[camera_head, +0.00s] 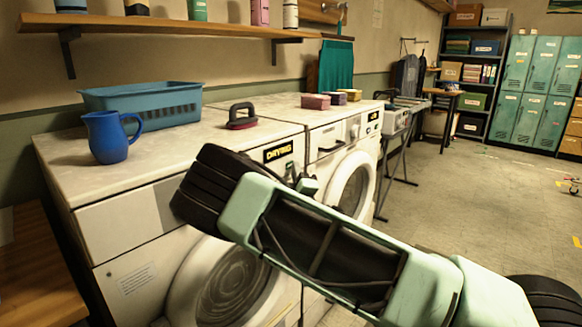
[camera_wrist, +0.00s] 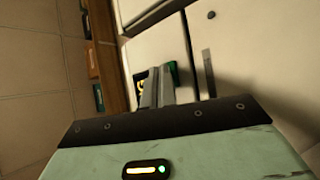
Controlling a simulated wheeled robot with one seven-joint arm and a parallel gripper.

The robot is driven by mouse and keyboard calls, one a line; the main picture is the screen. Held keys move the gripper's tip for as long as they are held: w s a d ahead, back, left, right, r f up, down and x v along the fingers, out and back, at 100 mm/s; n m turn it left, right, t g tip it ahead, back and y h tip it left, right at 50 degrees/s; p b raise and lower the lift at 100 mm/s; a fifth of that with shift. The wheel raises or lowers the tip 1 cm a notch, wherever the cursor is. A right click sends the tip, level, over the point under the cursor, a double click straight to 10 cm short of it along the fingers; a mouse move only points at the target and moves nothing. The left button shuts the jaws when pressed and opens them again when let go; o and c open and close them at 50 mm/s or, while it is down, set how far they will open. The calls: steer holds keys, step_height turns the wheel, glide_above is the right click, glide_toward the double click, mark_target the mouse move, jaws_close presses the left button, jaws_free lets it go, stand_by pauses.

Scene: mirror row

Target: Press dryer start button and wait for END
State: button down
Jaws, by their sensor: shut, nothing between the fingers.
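The dryer (camera_head: 130,222) is the white front-loading machine on the left, its round door (camera_head: 225,290) shut. Its display (camera_head: 278,151) reads "DRYING" in yellow letters. My gripper (camera_wrist: 158,88) is shut and empty, its fingers pointing at the control panel in the wrist view. A green patch (camera_wrist: 173,70), perhaps the start button, shows beside the fingertips, and part of the yellow-lit display (camera_wrist: 139,92) shows on their other side. Whether the fingertips touch the panel I cannot tell. In the head view my arm covers part of the dryer front, and the button cannot be made out there.
A blue jug (camera_head: 110,138), a blue basket (camera_head: 150,104) and a dark-handled iron-like object (camera_head: 241,118) sit on top. A second machine (camera_head: 345,140) stands right of the dryer. A shelf (camera_head: 170,26) hangs above. The floor (camera_head: 470,190) at right is open.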

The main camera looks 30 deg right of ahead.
steer(key=shift+s+d, duration=0.2)
steer(key=shift+s, duration=0.5)
steer(key=shift+s+d, duration=0.3)
steer(key=shift+s, duration=0.5)
steer(key=shift+s+d, duration=0.3)
steer(key=shift+s, duration=0.45)
steer(key=shift+s+d, duration=0.3)
steer(key=shift+s, duration=0.5)
